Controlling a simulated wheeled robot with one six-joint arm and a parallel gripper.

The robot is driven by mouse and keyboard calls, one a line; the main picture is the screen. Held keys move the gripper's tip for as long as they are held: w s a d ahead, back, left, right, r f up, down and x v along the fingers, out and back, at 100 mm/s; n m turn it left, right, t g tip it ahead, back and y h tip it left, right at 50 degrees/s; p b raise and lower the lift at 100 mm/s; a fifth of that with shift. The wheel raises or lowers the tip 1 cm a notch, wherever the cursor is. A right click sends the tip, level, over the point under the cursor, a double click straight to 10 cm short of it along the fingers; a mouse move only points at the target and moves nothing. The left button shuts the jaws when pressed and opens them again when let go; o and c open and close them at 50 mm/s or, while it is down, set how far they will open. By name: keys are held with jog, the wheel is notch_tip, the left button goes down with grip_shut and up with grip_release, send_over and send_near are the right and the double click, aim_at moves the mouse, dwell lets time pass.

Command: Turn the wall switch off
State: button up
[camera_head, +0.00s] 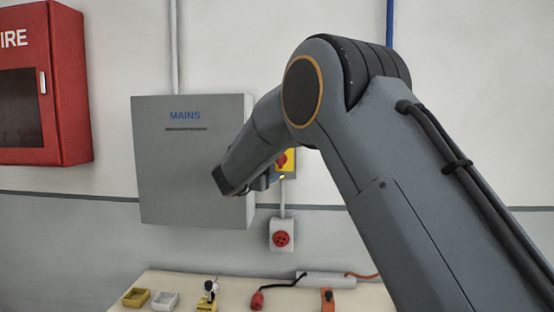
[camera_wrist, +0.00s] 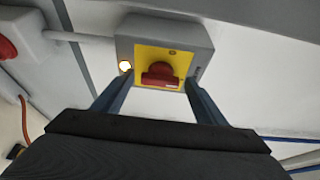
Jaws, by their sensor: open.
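The wall switch (camera_wrist: 207,39) is a grey box with a yellow face and a red rotary knob (camera_wrist: 160,75). A small lamp (camera_wrist: 125,66) on its face is lit. In the wrist view my gripper (camera_wrist: 150,88) is open, with its two fingers reaching toward the switch, one on each side of the knob. I cannot tell whether the fingers touch the box. In the head view the switch (camera_head: 291,158) shows only in part, with its red knob behind my arm, and my fingertips are mostly hidden.
A large grey MAINS cabinet (camera_head: 175,160) is on the wall left of the switch. A red FIRE cabinet (camera_head: 62,110) hangs farther left. A red socket (camera_head: 281,239) is below the switch. A table (camera_head: 238,284) below holds small trays, plugs and a power strip (camera_head: 327,279).

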jog(key=c, duration=1.1)
jog(key=shift+o, duration=0.3)
